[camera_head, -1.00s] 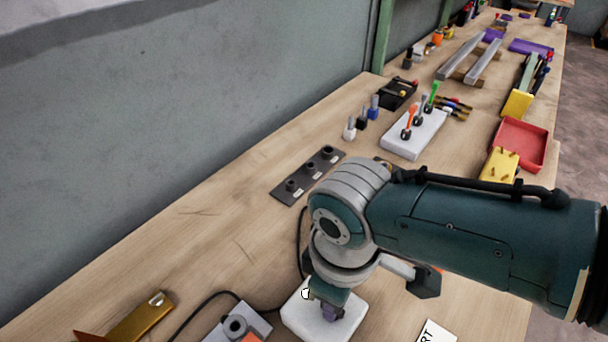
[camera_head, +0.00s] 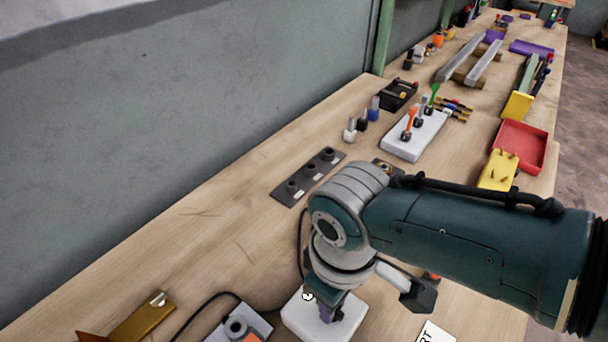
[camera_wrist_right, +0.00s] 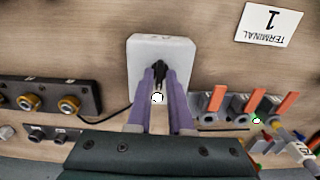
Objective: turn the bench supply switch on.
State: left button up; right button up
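The bench supply is a white box (camera_head: 293,315) on the bench at the bottom centre of the head view. It also shows in the right wrist view (camera_wrist_right: 178,50). Its switch is a small black lever (camera_wrist_right: 158,73) on the box. My right gripper (camera_wrist_right: 159,74) points down at the box. Its two purple fingers stand close on either side of the lever, with a narrow gap between them. I cannot tell whether they pinch it. In the head view the wrist (camera_head: 340,245) hides part of the box. My left gripper is out of view.
A black cable runs left from the box. A grey block (camera_head: 256,325) lies left of it, with a brass-coloured piece (camera_head: 143,318) farther left. A dark socket plate (camera_head: 308,176) lies behind. A white lever panel (camera_head: 413,145) and red tray (camera_head: 521,140) stand farther back. A terminal card (camera_wrist_right: 270,24) lies nearby.

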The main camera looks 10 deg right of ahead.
jog(key=o, duration=0.3)
notch_tip(320, 180, up, 10)
jog(key=p, duration=0.4)
dwell(0.4)
